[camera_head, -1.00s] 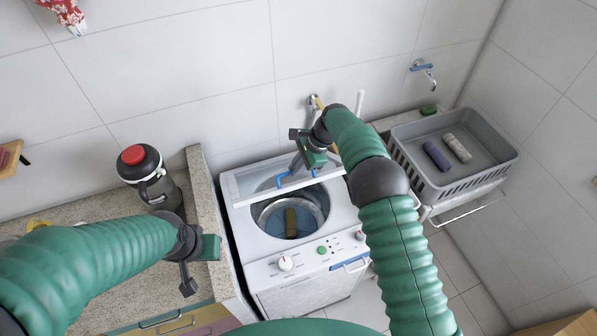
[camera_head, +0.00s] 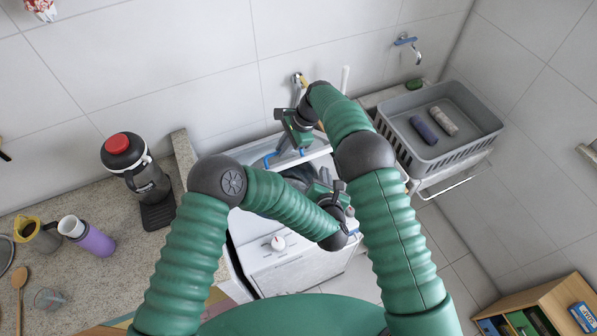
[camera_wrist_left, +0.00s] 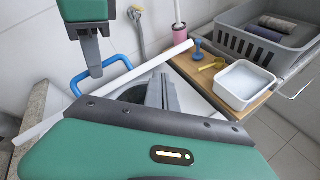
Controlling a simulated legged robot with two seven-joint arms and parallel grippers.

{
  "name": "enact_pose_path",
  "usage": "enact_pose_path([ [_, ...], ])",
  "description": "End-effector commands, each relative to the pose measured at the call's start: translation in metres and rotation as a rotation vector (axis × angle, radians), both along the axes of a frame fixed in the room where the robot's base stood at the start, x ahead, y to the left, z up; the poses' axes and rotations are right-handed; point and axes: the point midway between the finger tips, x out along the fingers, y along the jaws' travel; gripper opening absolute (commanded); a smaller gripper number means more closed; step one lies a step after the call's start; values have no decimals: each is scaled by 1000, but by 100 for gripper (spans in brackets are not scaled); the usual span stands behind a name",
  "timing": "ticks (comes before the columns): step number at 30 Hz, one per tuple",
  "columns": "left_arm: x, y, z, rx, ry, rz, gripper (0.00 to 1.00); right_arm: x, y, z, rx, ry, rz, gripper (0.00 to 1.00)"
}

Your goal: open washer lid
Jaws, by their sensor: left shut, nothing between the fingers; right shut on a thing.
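The white washer (camera_head: 292,272) stands in the middle of the head view, partly behind my left arm. Its lid (camera_head: 319,151) is raised at the back and has a blue handle (camera_head: 268,159). My right gripper (camera_head: 300,150) is shut on the handle; it also shows in the left wrist view (camera_wrist_left: 93,70), with the blue handle (camera_wrist_left: 78,80) at its fingertips and the white lid edge (camera_wrist_left: 120,82) beside it. My left gripper (camera_head: 325,184) is shut and empty over the washer's opening, in front of the lid. Its fingers (camera_wrist_left: 162,92) show in the left wrist view. My left arm hides much of the drum.
A grey crate (camera_head: 460,152) with two rolls stands right of the washer. A stone counter (camera_head: 75,185) at left holds a black jug (camera_head: 135,165), a purple cup (camera_head: 92,238) and a yellow-rimmed pitcher (camera_head: 38,235). A wooden shelf (camera_head: 545,295) stands at lower right.

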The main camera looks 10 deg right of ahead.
Motion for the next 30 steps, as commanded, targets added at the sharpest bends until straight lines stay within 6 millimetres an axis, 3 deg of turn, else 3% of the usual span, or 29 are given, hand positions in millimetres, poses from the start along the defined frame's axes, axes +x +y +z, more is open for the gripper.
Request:
enact_pose_path([
  [1, -11, 2, -18, -114, 13, 133, 0, 2, -1, -2, -4, -7, -2, 0],
  [6, -44, 26, -48, -371, -18, 493, 0, 2, -1, -2, -4, -7, -2, 0],
  [11, -53, 37, -57, -436, -48, 604, 0, 2, -1, -2, -5, -7, -2, 0],
  [16, -32, 45, -66, -438, -49, 606, 0, 2, -1, -2, -4, -7, -4, 0],
  [26, 31, 65, -94, -436, -49, 603, 0, 2, -2, -2, -3, -7, -3, 0],
  [30, 47, 68, -75, -437, -51, 599, 0, 2, -2, -2, -3, -7, -3, 0],
])
